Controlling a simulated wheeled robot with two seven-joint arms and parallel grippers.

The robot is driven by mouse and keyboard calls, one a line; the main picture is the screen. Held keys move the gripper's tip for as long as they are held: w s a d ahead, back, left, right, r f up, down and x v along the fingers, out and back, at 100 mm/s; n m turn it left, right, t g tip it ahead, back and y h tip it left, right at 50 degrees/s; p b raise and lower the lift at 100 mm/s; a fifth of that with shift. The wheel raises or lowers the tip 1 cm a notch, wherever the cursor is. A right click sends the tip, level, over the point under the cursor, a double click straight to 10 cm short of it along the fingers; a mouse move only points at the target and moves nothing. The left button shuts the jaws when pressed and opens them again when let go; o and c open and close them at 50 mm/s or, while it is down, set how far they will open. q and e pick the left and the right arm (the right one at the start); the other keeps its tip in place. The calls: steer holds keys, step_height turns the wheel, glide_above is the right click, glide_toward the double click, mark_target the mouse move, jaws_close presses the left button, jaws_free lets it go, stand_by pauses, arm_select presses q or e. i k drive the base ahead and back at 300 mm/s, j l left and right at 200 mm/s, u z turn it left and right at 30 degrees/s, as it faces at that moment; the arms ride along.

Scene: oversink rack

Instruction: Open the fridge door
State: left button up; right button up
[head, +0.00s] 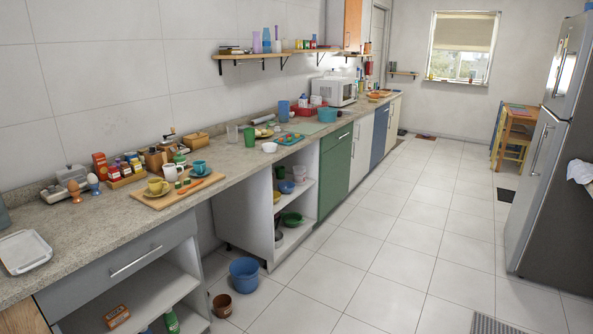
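The fridge (551,150) stands at the right edge of the head view. It is tall and steel grey, with a smaller upper door (567,62) and a larger lower door (532,160). Each door has a long vertical handle; the lower handle (541,150) and the upper handle (563,68) face the aisle. Both doors look shut. The right side of the fridge is cut off by the picture edge. Neither of my grippers is in view.
A long counter (225,185) crowded with dishes, jars and a microwave (333,91) runs along the left. A blue bucket (244,277) and a brown pot (222,305) stand on the floor beside it. The tiled aisle (400,240) is clear.

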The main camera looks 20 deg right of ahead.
mark_target(547, 140)
steer(key=i+l+z, duration=0.6)
steer(key=l+z, duration=0.15)
steer(key=i+l+z, duration=0.2)
steer(key=i+z, duration=0.75)
steer(key=i, duration=0.95)
steer(key=i+j+z, duration=0.2)
steer(key=i, duration=0.9)
steer(key=l, duration=0.1)
